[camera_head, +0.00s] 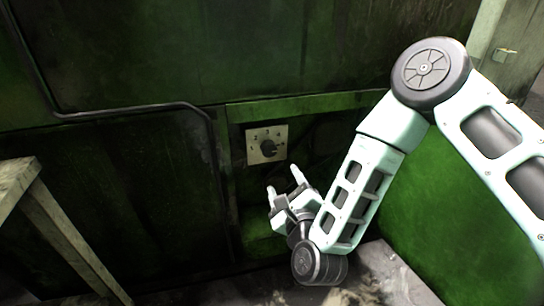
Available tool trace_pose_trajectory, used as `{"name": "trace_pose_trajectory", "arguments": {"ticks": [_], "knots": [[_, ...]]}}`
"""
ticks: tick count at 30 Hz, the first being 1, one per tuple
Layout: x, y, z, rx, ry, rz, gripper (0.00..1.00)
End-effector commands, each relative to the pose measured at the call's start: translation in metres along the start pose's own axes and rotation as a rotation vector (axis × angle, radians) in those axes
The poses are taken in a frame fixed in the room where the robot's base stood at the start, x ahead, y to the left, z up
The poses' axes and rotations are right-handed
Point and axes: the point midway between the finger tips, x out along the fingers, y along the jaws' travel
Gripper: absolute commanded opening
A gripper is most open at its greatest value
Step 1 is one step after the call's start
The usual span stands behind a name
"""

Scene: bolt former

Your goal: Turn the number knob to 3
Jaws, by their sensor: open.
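The number knob (268,148) is a dark round knob on a pale square plate (281,131) with small marks around it. The plate is fixed to the green machine front near the middle of the view. The marks are too small to read surely, and I cannot tell which number the knob points to. My gripper (284,183) is open and empty, below and slightly right of the knob, apart from it in the picture. Its two pale fingers point up. Nothing covers the knob.
A green ledge (300,106) runs above the plate. A black cable (130,110) runs along the panel at left. A worn frame or table (68,225) stands at lower left. A green panel (440,215) stands at right behind my arm.

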Motion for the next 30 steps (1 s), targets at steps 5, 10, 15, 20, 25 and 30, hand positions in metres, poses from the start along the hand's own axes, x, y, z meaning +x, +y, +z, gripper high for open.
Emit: {"name": "trace_pose_trajectory", "arguments": {"ticks": [5, 10, 15, 20, 25, 30], "knots": [[0.039, 0.002, -0.004, -0.001, -0.002, -0.004, 0.62], [0.074, 0.003, -0.004, -0.001, -0.001, -0.004, 0.62], [0.101, 0.003, -0.004, -0.002, 0.0, -0.002, 0.62], [0.117, 0.002, -0.002, -0.001, 0.0, -0.001, 0.62], [0.121, 0.001, -0.001, -0.002, 0.0, 0.001, 0.62], [0.121, 0.001, -0.001, -0.002, 0.001, 0.001, 0.62]]}}
